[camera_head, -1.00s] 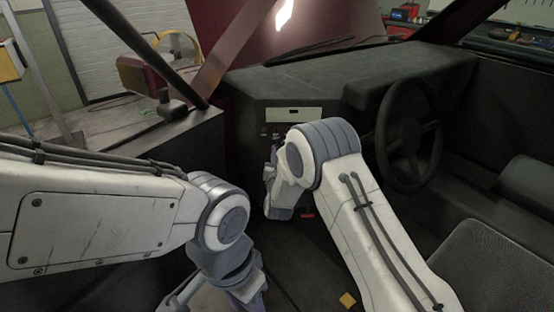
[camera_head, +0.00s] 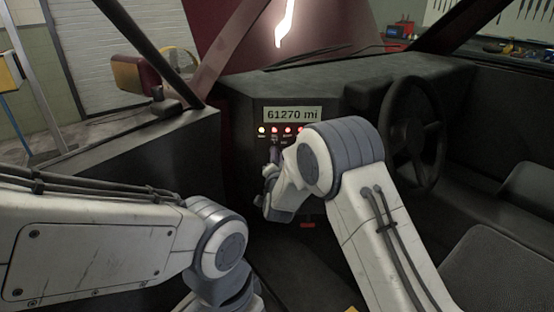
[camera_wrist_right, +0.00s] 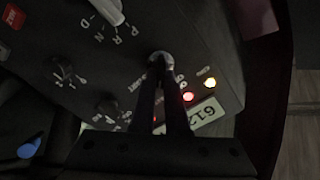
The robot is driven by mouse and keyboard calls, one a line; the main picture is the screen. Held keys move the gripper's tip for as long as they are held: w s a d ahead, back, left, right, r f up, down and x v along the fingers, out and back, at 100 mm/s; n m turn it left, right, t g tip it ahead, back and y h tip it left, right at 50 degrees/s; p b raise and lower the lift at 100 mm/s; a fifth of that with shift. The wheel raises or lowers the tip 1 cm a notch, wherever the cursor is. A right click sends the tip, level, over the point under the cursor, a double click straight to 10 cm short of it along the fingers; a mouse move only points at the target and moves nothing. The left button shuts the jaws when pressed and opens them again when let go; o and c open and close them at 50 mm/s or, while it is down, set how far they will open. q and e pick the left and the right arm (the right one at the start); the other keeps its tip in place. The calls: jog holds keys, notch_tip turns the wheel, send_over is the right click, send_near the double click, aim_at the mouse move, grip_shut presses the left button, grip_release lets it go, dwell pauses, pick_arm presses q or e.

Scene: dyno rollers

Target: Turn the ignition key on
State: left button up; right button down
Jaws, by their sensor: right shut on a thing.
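The ignition key (camera_wrist_right: 161,58) shows in the right wrist view as a small round silvery piece at the dash panel, between the fingertips. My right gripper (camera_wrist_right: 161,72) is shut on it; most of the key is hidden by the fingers. In the head view my right gripper (camera_head: 273,158) is at the panel just below the warning lights, and the key cannot be made out there. The display (camera_head: 293,114) is lit and reads 61270 mi. A row of lights (camera_head: 275,130) glows below it. My left gripper is out of view below the picture.
The steering wheel (camera_head: 411,135) is right of my right arm. A gear selector (camera_wrist_right: 108,10) and dark knobs (camera_wrist_right: 63,70) sit near the key on the panel. A seat (camera_head: 490,270) is at the lower right.

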dwell(0.3)
jog(key=c, duration=0.9)
grip_release()
jog(key=s, duration=1)
jog(key=shift+s+d+b, duration=0.15)
jog(key=shift+s+b, duration=0.05)
jog(key=shift+b, duration=0.1)
